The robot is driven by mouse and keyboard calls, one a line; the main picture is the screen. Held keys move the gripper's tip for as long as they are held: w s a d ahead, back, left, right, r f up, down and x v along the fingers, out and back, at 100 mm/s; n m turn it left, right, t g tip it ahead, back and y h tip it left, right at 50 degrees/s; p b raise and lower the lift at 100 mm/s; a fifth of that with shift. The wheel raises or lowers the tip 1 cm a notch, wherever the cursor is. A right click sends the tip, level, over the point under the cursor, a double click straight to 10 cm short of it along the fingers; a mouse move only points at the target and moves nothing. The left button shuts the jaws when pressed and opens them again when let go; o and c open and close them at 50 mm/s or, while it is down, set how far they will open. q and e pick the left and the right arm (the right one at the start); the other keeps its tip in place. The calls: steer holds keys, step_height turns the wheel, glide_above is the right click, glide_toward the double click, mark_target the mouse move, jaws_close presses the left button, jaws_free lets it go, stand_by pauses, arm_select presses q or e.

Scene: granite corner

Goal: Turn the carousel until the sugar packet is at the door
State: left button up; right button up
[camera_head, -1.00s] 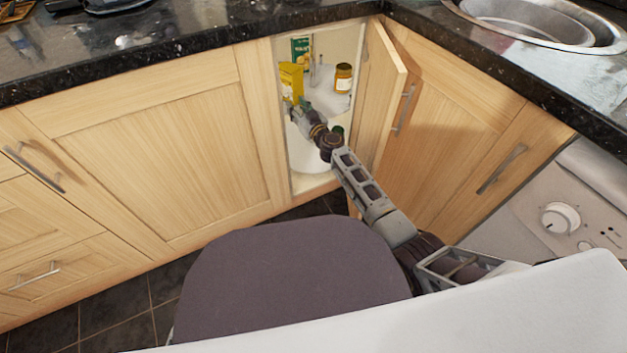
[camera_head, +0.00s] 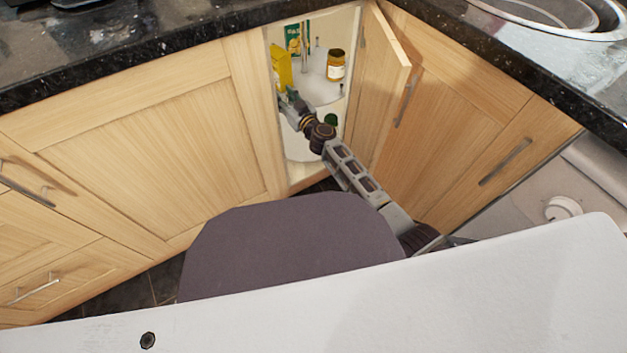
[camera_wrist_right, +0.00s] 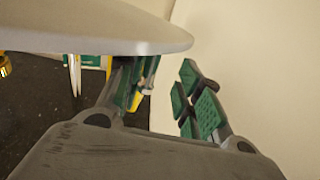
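The white carousel (camera_head: 322,90) stands inside the open corner cabinet. A yellow packet (camera_head: 282,68) stands on its upper shelf at the left; its label is unreadable, so I cannot confirm it is the sugar. A green carton (camera_head: 292,38) stands behind it and a brown jar (camera_head: 335,65) at the right. My right gripper (camera_head: 290,100) is inside the doorway at the left, just below the packet. In the right wrist view my right gripper (camera_wrist_right: 168,85) has its fingers apart, one overlapping the pale shelf edge (camera_wrist_right: 150,42); contact is unclear. My left gripper is not in view.
The cabinet door (camera_head: 380,90) stands open at the right of the doorway, close to my right arm. A cabinet front (camera_head: 150,150) closes off the left. The dark granite worktop (camera_head: 130,55) is above.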

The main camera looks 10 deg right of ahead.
steer(key=shift+p+v, duration=0.85)
steer(key=shift+v, duration=6)
steer(key=s+a+n+g+y, duration=0.4)
steer(key=s+a+g, duration=0.15)
steer(key=s, duration=0.35)
steer(key=s+d+f+g+h, duration=0.2)
steer(key=s+f, duration=0.1)
steer(key=s, duration=0.2)
steer(key=s+d+f+m+g+h+p, duration=0.1)
steer(key=s+d+f+g, duration=0.1)
steer(key=s+f, duration=0.1)
steer(key=shift+s+h, duration=0.4)
steer(key=shift+s, duration=0.5)
steer(key=shift+d, duration=0.1)
